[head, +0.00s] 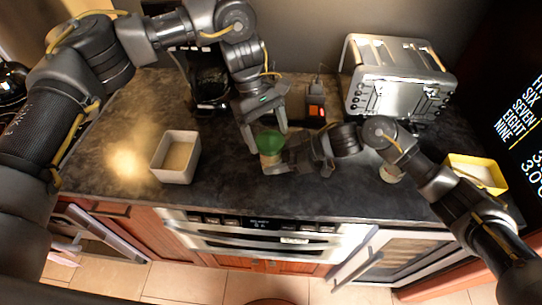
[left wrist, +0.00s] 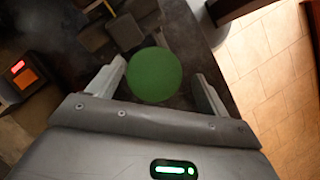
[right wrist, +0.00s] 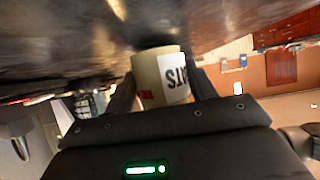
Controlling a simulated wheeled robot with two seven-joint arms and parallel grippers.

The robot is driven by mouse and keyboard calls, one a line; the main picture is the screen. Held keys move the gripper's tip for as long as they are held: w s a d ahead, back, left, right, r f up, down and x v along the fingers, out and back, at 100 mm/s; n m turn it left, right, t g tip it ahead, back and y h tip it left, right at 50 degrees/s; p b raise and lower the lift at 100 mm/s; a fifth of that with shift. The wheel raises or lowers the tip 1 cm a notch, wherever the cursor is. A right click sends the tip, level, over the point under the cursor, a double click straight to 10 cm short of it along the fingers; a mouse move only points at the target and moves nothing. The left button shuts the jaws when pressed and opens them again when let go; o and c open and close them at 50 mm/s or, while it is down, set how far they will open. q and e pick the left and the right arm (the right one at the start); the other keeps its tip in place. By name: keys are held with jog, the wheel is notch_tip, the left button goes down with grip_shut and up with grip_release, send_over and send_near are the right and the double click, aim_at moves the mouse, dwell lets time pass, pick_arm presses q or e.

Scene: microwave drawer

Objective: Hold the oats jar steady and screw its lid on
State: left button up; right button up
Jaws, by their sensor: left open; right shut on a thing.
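The oats jar (head: 272,158) stands on the dark counter with the green lid (head: 269,142) on its top. In the right wrist view the jar (right wrist: 163,78) is cream, with a white label and dark letters. My right gripper (head: 276,164) is shut on the jar's side, low near the counter. My left gripper (head: 266,138) is open and points down over the lid. In the left wrist view the round green lid (left wrist: 154,74) lies between its spread fingers, with a gap at the right finger. Whether the lid is threaded on cannot be seen.
A white square bowl (head: 157,170) stands to the left and a yellow-rimmed box (head: 499,178) at the far right. A toaster (head: 400,80), a coffee maker (head: 208,88) and a device with an orange screen (head: 316,112) stand behind. The counter between bowl and jar is clear.

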pick_arm(q)
jog(key=shift+r, duration=2.1)
pick_arm(e)
jog(key=o, duration=1.5)
jog(key=shift+c, duration=0.2)
jog(key=v, duration=1.2)
